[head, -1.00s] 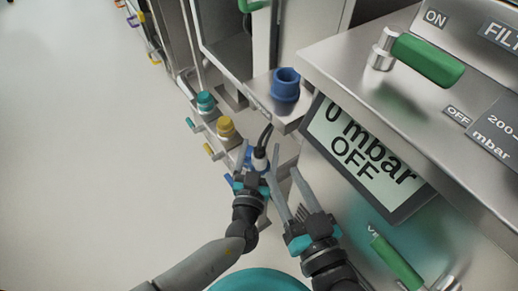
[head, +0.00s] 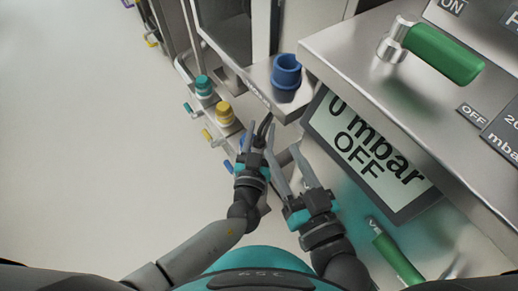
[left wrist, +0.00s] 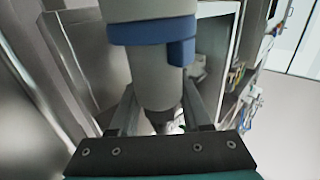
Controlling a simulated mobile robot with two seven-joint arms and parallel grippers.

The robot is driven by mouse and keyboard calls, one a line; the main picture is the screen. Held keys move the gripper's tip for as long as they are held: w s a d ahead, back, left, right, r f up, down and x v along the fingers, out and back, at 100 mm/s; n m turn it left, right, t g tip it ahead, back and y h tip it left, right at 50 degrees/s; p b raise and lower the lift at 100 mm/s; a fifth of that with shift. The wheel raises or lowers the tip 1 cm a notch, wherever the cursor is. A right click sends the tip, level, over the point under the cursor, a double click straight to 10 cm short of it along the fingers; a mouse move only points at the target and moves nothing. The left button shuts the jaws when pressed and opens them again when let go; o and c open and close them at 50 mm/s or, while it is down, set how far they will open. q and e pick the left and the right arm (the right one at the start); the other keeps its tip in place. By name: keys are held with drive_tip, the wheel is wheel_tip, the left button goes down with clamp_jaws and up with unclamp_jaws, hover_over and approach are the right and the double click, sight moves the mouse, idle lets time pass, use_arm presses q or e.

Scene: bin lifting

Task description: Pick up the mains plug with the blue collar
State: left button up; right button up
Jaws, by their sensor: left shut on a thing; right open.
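The mains plug is a pale grey cylinder (left wrist: 150,80) with a blue collar (left wrist: 150,31), large in the left wrist view. My left gripper (left wrist: 160,108) is shut on it, with a finger on each side. In the head view my left gripper (head: 257,139) stands left of centre, and a dark cable rises at its fingertips. The plug's body is mostly hidden there by the fingers. My right gripper (head: 282,156) is open and empty, close to the right of the left one.
A blue socket (head: 286,76) stands on a metal ledge above the grippers. Yellow (head: 225,113) and teal (head: 203,86) sockets line the lower ledge. A machine with a screen (head: 367,152) and a green handle (head: 440,53) fills the right. Bare floor lies left.

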use_arm(q)
clamp_jaws()
drive_tip(key=shift+r, duration=0.1)
